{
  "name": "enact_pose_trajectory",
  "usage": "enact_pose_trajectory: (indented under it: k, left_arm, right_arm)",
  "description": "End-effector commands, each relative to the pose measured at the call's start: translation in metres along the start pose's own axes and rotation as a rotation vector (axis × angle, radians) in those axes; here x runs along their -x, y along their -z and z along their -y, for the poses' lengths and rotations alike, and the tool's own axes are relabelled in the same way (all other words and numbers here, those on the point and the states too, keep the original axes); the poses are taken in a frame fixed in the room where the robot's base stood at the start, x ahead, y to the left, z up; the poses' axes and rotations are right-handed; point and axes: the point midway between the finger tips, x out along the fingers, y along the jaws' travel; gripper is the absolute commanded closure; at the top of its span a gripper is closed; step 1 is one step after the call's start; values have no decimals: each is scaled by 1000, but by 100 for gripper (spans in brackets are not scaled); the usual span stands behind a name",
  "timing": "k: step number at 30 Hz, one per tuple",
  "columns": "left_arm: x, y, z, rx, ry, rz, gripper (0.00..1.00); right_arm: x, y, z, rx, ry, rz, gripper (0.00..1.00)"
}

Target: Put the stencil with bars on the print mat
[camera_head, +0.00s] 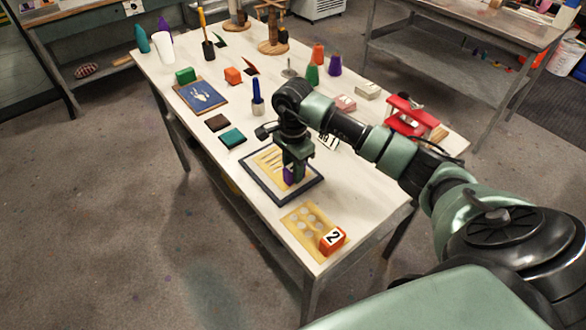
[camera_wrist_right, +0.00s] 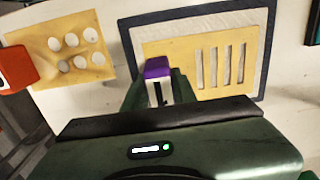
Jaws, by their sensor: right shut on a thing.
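The stencil with bars (camera_head: 268,157) is a yellow sheet with several long slots. It lies over the print mat (camera_head: 254,189), a pale panel with a dark border, within that border. The sheet also shows in the right wrist view (camera_wrist_right: 260,62), with the mat's dark rim (camera_wrist_right: 196,14) around it. My right gripper (camera_head: 291,174) is shut on a purple block (camera_wrist_right: 158,68) with a white face, at one end of this stencil. I cannot tell whether the sheet rests on the mat or is slightly above it. My left gripper is out of view.
A yellow stencil with round holes (camera_head: 303,221) lies near the table's front corner, with an orange number 2 block (camera_head: 332,240) at its edge. Ink pads (camera_head: 232,138), a blue print (camera_head: 200,96) and a red press (camera_head: 405,117) stand farther back.

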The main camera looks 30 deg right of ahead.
Motion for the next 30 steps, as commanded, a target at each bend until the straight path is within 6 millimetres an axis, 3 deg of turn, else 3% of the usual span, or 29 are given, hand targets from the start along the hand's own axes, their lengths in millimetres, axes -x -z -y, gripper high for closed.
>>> enact_pose_trajectory:
  k: [2, 3, 5, 18, 23, 30]
  left_arm:
    - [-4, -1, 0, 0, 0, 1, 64]
    - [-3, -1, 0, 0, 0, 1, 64]
    - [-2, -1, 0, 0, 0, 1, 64]
    - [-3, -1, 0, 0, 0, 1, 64]
    - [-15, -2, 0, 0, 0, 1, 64]
    - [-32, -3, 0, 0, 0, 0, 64]
  right_arm:
    - [-3, 0, 0, 0, 0, 0, 100]
    - [-2, 0, 0, 0, 0, 0, 68]
    - [-2, 0, 0, 0, 0, 0, 52]
    - [5, 0, 1, 0, 2, -1, 52]
    - [32, 1, 2, 0, 6, -2, 52]
    - [85, 0, 2, 0, 7, -2, 52]
